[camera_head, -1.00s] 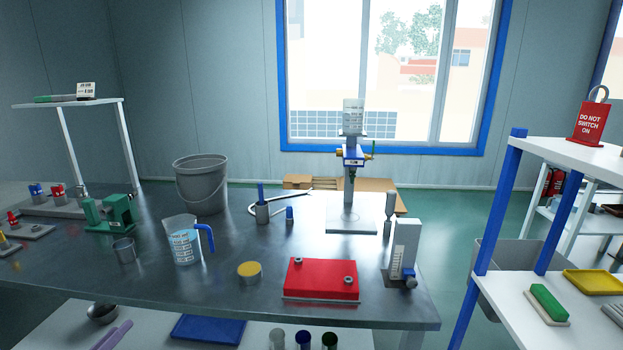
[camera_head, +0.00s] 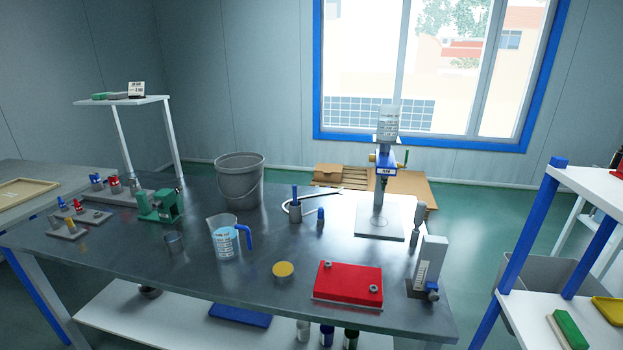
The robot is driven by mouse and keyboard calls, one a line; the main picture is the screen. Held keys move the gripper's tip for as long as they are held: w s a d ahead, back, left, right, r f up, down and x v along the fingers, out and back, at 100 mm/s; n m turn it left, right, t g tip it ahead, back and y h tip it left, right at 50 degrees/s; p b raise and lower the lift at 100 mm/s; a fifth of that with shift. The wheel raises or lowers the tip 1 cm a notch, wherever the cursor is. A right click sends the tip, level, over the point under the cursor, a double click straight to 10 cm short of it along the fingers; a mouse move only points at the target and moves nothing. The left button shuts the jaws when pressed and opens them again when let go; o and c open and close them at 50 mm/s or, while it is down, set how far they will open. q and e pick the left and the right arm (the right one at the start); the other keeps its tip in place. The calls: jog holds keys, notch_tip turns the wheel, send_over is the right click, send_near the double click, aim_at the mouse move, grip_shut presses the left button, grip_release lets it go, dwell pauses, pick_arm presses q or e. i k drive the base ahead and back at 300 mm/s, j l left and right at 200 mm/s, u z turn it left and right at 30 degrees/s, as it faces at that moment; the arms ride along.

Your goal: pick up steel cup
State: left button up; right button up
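Neither of my grippers shows in the view.
A grey bucket (camera_head: 238,182) stands behind the jug. A yellow-topped tin (camera_head: 283,270) and a red box (camera_head: 347,283) are to the right. Small fixtures (camera_head: 80,218) sit at the left. A white shelf rack (camera_head: 560,290) stands at right. The bench's front left is clear.

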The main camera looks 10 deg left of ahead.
aim_at(173, 240)
jog(key=u, duration=1.4)
